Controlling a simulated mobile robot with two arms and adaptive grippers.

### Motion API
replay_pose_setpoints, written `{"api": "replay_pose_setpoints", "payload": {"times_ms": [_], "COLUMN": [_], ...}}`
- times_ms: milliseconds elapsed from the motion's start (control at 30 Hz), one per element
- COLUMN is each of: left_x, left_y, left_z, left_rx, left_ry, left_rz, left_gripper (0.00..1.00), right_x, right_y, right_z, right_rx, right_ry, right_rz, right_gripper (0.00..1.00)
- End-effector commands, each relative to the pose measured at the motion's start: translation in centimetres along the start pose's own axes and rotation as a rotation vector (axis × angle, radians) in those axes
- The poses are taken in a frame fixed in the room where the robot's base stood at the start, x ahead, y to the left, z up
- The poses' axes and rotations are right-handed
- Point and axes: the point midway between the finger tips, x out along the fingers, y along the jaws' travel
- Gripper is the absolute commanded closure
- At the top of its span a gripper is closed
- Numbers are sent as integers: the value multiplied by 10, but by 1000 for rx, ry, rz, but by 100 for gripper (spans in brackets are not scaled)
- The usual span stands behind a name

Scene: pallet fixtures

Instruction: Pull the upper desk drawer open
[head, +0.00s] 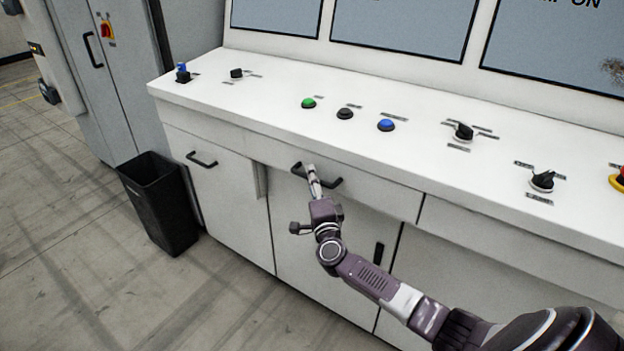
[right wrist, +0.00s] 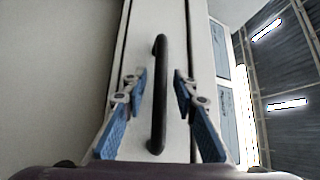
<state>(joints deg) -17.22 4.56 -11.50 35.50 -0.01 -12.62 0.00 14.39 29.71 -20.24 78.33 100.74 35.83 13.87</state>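The upper desk drawer (head: 370,192) is a wide white panel just under the desk's countertop, and it looks closed. Its black bar handle (head: 331,183) is partly hidden by my right gripper (head: 313,180), which reaches it from the front. In the right wrist view the handle (right wrist: 158,110) runs upright between the blue-padded fingers of the right gripper (right wrist: 160,84). The fingers are open, one on each side of the handle, with a visible gap to it on both sides. My left gripper is in neither view.
A black bin (head: 160,203) stands on the floor left of the desk, near a grey cabinet (head: 110,70). Buttons and knobs sit on the countertop (head: 270,90). The floor in front at left is clear.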

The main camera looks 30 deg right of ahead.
Motion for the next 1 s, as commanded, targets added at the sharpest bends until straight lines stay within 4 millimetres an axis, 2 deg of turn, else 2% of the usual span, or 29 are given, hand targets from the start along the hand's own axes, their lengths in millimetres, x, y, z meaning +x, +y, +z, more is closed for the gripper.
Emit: {"api": "replay_pose_setpoints", "payload": {"times_ms": [33, 200, 733, 867, 1000], "left_x": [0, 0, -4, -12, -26], "left_y": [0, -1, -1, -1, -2], "left_z": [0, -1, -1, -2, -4], "left_rx": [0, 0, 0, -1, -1], "left_ry": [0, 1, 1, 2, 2], "left_rz": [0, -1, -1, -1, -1], "left_gripper": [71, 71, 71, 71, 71], "right_x": [0, 0, -5, -15, -35], "right_y": [0, 0, -1, -5, -11], "right_z": [0, 0, 4, 15, 34], "right_rx": [0, 0, 1, 3, 6], "right_ry": [0, 0, 0, -1, -2], "right_rz": [0, 0, 2, 5, 7], "right_gripper": [81, 100, 100, 100, 100]}}
